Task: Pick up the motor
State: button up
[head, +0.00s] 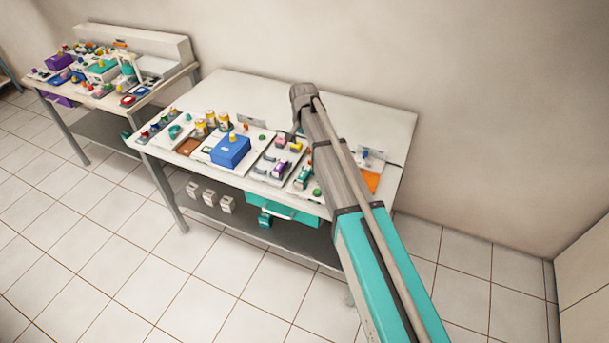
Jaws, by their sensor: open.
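My arm reaches from the lower right over the white table, and its wrist bends down above the table's right half. My gripper (294,134) is a small dark shape, partly hidden by my own arm; it is open, close to a small yellow part (295,146). I cannot tell for sure which part is the motor. A small part with a purple body (281,168) lies on a pale tray below the gripper in the picture. A teal-and-dark part (304,174) lies to its right, near my forearm. Both are apart from the gripper.
A blue box (230,150) and several yellow-topped cylinders stand left of the gripper. An orange pad (370,181) lies right of my arm. The white table's back (250,92) is clear. A second crowded table (115,99) stands at left, against the wall.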

jog(key=shift+f, duration=0.1)
jog(key=b, duration=0.9)
send_over(304, 172)
jog(key=f, duration=0.8)
jog(key=shift+w+a+f, duration=0.1)
jog(key=shift+w+f, duration=0.1)
jog(key=shift+f, duration=0.15)
jog(key=f+b, duration=0.2)
jog(key=f, duration=0.1)
jog(key=shift+s+b, duration=0.25)
jog(key=shift+b, duration=0.15)
jog(key=shift+f+b, duration=1)
grip_shut()
